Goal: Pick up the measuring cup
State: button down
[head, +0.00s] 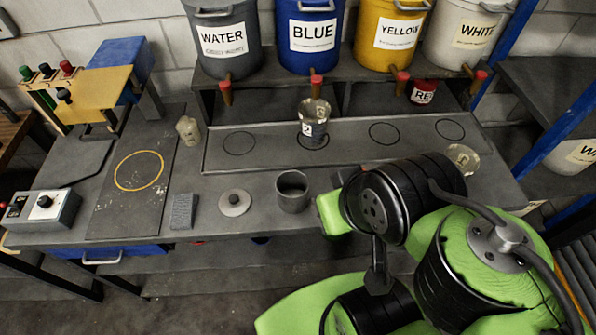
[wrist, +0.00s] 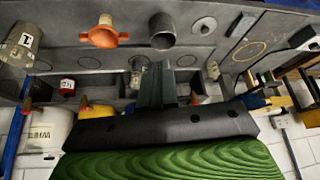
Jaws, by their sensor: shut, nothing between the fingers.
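Two clear cups that look like measuring cups are in view. One, labelled 2 (head: 313,118), stands on the rear strip below the blue bucket's tap. It also shows small behind my fingers in the wrist view (wrist: 138,64). The other cup (head: 463,158) is partly hidden by my arm in the head view; in the wrist view its label seems to read 1 (wrist: 22,45). I cannot tell which cup is meant. My gripper (wrist: 158,72) is shut and empty over the bench, apart from both cups. My arm hides most of it in the head view.
A grey open pot (head: 292,191), a round lid (head: 235,203) and a grey block (head: 182,211) stand at the bench front. An orange funnel-like piece (wrist: 103,35) is near the pot.

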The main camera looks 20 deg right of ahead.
aim_at(314, 117)
jog(key=l+u, duration=0.4)
jog(key=k+l+u, duration=0.1)
jog(key=u, duration=0.3)
jog(key=k+l+u, duration=0.1)
jog(key=l+u, duration=0.15)
jog(key=u, duration=0.15)
jog(key=k+l+u, duration=0.15)
jog(key=u, duration=0.25)
